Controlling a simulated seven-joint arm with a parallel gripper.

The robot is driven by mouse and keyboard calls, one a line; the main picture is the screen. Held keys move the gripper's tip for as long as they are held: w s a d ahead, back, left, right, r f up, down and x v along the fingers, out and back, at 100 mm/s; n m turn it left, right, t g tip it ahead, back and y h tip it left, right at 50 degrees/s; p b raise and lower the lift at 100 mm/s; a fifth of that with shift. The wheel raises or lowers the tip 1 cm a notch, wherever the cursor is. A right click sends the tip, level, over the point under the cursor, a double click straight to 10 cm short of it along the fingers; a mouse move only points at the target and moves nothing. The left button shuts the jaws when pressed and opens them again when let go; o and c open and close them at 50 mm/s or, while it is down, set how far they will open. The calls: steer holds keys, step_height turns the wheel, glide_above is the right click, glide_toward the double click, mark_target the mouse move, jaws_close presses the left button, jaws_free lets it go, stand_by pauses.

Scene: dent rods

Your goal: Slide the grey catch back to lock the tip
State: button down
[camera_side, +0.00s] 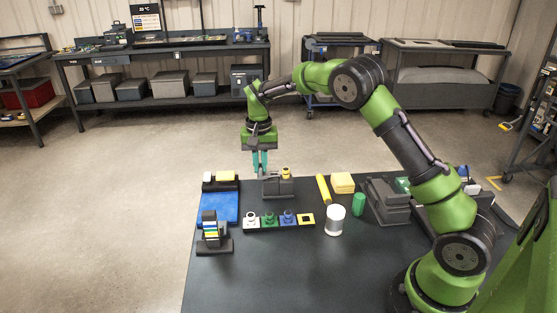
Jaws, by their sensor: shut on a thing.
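My gripper (260,162) has teal fingers and points down over the left part of a grey fixture (278,188) near the back edge of the dark table. The fingers are close together at the top of the fixture. The grey catch is too small to tell apart from the fixture, and the fingertips partly hide it. A yellow tip (286,173) stands on the right part of the fixture, just right of the fingers.
A row of tip holders (278,221) stands in front of the fixture. A blue mat (219,208) and a rack of coloured pieces (211,229) are at left. A white cylinder (335,220), green cylinder (358,204) and yellow rod (323,189) stand or lie at right. The front table is clear.

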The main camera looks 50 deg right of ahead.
steer(key=shift+d+r, duration=0.1)
steer(key=shift+s+d, duration=1.2)
steer(key=c, duration=1.2)
jaws_free()
steer(key=shift+o, duration=0.2)
step_height(320, 180, up, 17)
